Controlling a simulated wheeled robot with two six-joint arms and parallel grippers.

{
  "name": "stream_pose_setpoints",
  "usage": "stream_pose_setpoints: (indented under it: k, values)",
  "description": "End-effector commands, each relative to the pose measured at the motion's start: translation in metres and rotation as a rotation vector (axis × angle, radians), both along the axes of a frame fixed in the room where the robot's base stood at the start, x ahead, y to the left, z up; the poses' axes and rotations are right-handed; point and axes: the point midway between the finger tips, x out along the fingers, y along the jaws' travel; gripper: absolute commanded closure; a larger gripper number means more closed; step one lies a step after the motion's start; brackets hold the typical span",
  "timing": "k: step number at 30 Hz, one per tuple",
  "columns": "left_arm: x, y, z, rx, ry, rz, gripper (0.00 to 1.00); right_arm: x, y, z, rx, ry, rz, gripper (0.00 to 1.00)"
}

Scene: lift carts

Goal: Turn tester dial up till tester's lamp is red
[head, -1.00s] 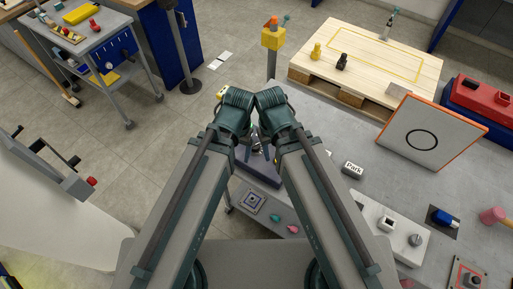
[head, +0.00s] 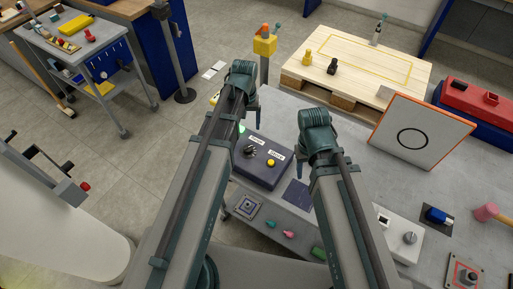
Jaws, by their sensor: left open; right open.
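A dark blue box (head: 268,174) stands on the grey bench in the middle of the head view. It carries a black dial (head: 249,151), a yellow round part (head: 271,163) and two white labels too small to read surely. A green spot (head: 241,128) shows at its back left, partly behind my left arm. A white box (head: 385,232) with a small dark window and a grey knob (head: 409,238) stands further right. I cannot tell surely which is the tester. My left gripper (head: 242,72) is open, beyond the blue box. My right gripper (head: 315,121) is open, right of it. Neither touches a dial; the fingers are mostly hidden.
A white panel with a black circle (head: 421,128) stands at the right. A wooden pallet (head: 350,68) lies behind. A yellow-topped post (head: 264,46) rises behind the blue box. Small coloured parts lie on a lower shelf in front. A blue-handled item (head: 437,215) is at right.

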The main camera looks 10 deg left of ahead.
Motion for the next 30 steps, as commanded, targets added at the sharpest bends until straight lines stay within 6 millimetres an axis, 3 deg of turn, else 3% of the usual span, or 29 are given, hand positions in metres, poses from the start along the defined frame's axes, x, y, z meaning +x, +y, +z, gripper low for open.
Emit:
stream_pose_setpoints:
  k: [11,30]
  values:
    - [-0.001,-0.001,-0.019,0.000,0.000,-0.002,0.21,0.000,0.000,-0.019,0.000,0.000,-0.001,0.50]
    - [-0.001,-0.001,-0.107,0.000,0.000,-0.003,0.21,0.000,0.000,-0.107,0.000,0.000,-0.003,0.50]
